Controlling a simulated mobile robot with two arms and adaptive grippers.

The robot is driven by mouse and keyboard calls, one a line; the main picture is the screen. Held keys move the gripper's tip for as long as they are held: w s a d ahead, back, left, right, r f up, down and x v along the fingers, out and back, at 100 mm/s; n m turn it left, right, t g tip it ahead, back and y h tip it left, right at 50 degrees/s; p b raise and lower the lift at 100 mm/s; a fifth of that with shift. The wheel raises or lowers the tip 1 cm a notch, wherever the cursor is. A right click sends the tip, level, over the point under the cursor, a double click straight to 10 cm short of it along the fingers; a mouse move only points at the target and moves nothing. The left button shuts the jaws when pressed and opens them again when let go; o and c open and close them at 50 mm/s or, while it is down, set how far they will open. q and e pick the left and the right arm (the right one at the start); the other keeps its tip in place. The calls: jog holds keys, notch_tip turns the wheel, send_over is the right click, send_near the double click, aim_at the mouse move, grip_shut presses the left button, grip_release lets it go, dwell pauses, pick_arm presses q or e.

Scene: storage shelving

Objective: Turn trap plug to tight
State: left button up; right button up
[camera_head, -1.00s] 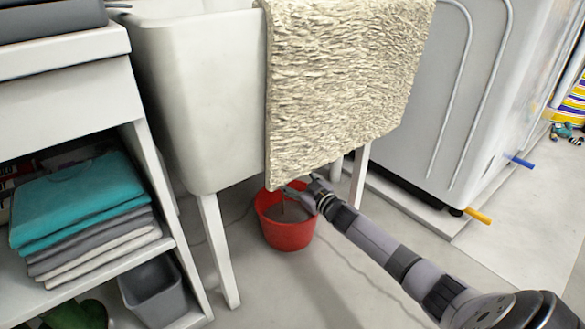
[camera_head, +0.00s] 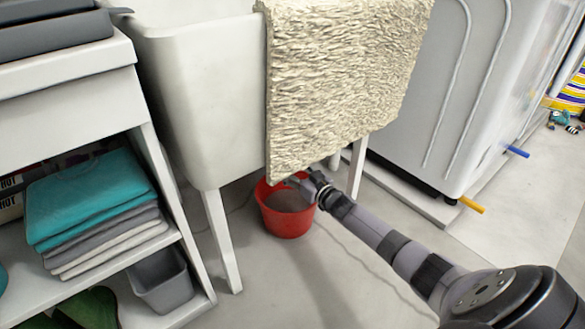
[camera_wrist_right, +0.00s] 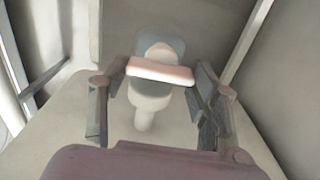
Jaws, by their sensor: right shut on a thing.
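The trap plug (camera_wrist_right: 160,71) shows in the right wrist view as a pale bar with a pinkish edge, in front of a grey rounded fitting. A white rounded piece (camera_wrist_right: 150,108) sits just below the bar. My right gripper (camera_wrist_right: 160,78) is shut on the plug, with one dark finger at each end of the bar. In the head view my right gripper (camera_head: 303,181) is under the white sink (camera_head: 195,100), just above the red bucket (camera_head: 288,223). The plug is hidden there behind the hanging rug and sink. My left gripper is not in view.
A cream shaggy rug (camera_head: 340,75) hangs over the sink's front right, close above my right gripper. A white shelf (camera_head: 100,262) with folded towels (camera_head: 90,205) stands at left. A white appliance (camera_head: 450,90) stands at right. The floor in front is clear.

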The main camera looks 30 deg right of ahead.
jog(key=o, duration=1.1)
jog(key=shift+o, duration=0.2)
jog(key=s, duration=1.2)
jog(key=shift+d, duration=0.45)
jog(key=shift+f, duration=0.1)
